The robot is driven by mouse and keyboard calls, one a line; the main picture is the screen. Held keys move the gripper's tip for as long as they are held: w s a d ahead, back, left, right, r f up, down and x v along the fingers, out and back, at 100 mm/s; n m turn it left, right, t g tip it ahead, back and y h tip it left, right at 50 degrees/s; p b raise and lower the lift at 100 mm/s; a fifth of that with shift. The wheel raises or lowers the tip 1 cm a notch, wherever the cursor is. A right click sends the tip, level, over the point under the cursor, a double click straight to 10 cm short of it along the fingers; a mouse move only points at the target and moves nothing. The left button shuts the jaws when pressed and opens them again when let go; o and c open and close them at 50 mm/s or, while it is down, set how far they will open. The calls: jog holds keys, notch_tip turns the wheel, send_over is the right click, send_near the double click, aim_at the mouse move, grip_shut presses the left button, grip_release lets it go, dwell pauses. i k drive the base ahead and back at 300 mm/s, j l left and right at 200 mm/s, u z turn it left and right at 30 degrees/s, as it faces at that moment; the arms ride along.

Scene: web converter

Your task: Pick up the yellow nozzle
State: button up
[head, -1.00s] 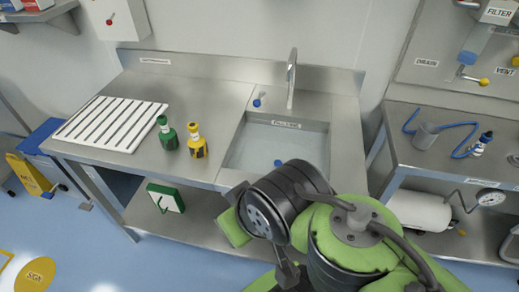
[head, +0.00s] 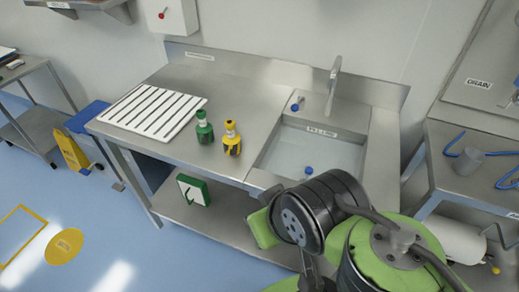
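A yellow-topped bottle (head: 232,138) with a dark label stands upright on the steel counter, left of the sink. Its yellow top (head: 230,124) is the only yellow nozzle-like part I can make out there. A green bottle (head: 204,128) stands just to its left, a small gap apart. My green and black arm is at the lower right, in front of the sink and well apart from both bottles. My gripper's fingers are not visible, so I cannot see whether they hold anything.
The steel counter (head: 215,80) carries a white slatted rack (head: 152,110) behind the bottles to the left. The sink (head: 305,152) has a tall tap (head: 333,80). A green-and-white box (head: 193,190) is on the lower shelf.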

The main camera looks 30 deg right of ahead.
aim_at(231, 141)
jog(key=i+j, duration=0.5)
jog(key=i+j+z, duration=0.1)
jog(key=i+j, duration=0.4)
jog(key=j, duration=0.15)
